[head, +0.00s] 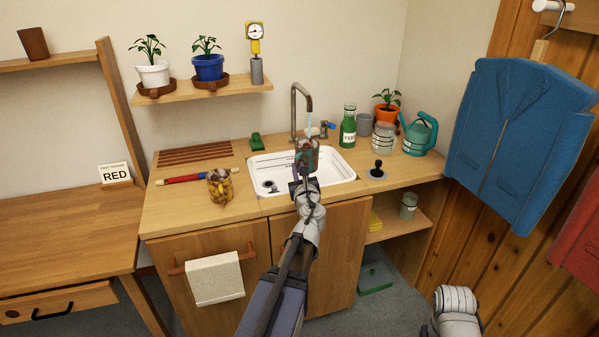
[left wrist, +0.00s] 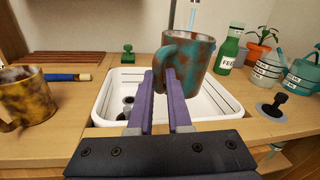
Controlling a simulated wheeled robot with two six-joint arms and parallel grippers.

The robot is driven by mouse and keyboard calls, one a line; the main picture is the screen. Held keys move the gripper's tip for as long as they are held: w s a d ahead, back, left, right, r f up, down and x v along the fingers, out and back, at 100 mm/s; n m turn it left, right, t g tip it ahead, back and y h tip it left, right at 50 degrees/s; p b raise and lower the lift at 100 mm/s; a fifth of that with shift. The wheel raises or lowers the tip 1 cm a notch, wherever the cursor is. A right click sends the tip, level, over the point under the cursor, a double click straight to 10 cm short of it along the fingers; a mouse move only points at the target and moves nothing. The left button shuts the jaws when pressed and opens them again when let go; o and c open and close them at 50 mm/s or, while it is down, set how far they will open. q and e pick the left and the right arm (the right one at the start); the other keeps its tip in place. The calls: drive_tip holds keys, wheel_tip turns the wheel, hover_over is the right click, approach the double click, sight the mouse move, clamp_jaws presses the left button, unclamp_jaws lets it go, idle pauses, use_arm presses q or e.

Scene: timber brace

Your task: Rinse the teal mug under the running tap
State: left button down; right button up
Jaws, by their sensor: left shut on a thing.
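The teal mug (head: 307,153) is blotched with brown stains and is held upright over the white sink (head: 334,178). My left gripper (head: 303,184) is shut on it. In the left wrist view, the purple fingers of my left gripper (left wrist: 168,84) close on the handle side of the teal mug (left wrist: 192,62). The tap (head: 295,104) is running, and its thin blue stream (head: 309,122) comes down at the mug. My right gripper is not in view; a pale arm part shows at the bottom right.
A yellow-brown stained mug (head: 220,187) stands on the counter left of the sink. A green bottle (head: 348,126), a glass jar (head: 384,138) and a teal watering can (head: 420,133) stand right of it. A black plunger-like stopper (head: 377,170) sits near the sink's right edge.

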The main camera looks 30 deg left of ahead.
use_arm(q)
drive_tip(key=f+b+x, duration=0.1)
drive_tip(key=x, duration=0.5)
drive_tip(key=w+d+f+b+x, duration=0.1)
drive_tip(key=x, duration=0.5)
drive_tip(key=shift+w+f, duration=0.15)
drive_tip(key=shift+w, duration=0.2)
drive_tip(key=shift+d, duration=0.15)
drive_tip(key=shift+w+d, duration=0.1)
drive_tip(key=shift+d, duration=0.05)
idle(0.3)
drive_tip(key=shift+w+d, duration=0.2)
drive_tip(key=shift+d, duration=0.15)
drive_tip(key=shift+s+a, duration=0.1)
drive_tip(key=shift+a, duration=0.05)
drive_tip(key=shift+s+a, duration=0.2)
drive_tip(key=shift+a, duration=0.15)
drive_tip(key=shift+s, duration=0.1)
idle(0.5)
